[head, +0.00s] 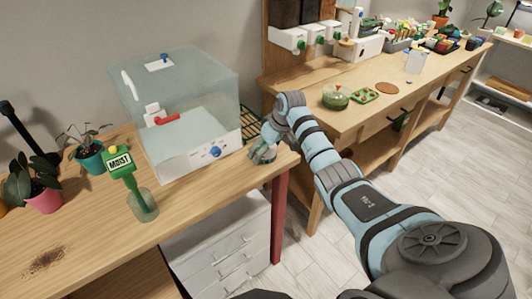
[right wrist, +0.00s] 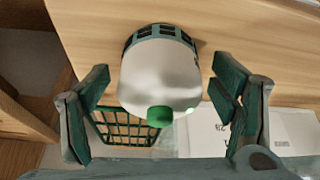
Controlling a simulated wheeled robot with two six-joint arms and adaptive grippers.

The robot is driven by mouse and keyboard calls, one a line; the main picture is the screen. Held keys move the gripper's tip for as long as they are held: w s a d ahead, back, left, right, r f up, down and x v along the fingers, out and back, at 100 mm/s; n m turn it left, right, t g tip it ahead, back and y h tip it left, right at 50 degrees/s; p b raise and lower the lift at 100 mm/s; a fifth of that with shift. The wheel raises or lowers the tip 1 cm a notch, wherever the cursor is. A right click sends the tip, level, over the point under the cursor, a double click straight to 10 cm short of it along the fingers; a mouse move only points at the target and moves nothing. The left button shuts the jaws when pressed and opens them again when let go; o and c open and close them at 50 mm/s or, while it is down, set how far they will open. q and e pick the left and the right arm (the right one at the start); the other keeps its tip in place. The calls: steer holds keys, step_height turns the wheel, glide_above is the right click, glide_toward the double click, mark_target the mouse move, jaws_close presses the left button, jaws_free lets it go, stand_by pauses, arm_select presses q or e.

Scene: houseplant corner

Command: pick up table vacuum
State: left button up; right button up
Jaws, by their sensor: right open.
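The table vacuum (right wrist: 160,70) is a rounded white body with a dark green vented band and a green button, on the wooden table in the right wrist view. My right gripper (right wrist: 163,92) is open, with one green-padded finger on each side of the vacuum and a visible gap on both sides. In the head view my right gripper (head: 263,153) is at the table's right end, beside the clear box; I cannot make out the vacuum clearly there. My left gripper is not in view.
A clear box (head: 180,95) with a white base stands close left of my right gripper. A green wire rack (right wrist: 125,128) lies near the vacuum. A moisture sign (head: 120,162), potted plants (head: 42,190) and a soil patch (head: 46,262) are farther left. A second bench (head: 350,115) stands behind.

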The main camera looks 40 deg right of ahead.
steer(key=shift+r, duration=0.1)
steer(key=c, duration=1.4)
step_height(320, 180, up, 20)
steer(key=p, duration=0.2)
steer(key=shift+p, duration=0.35)
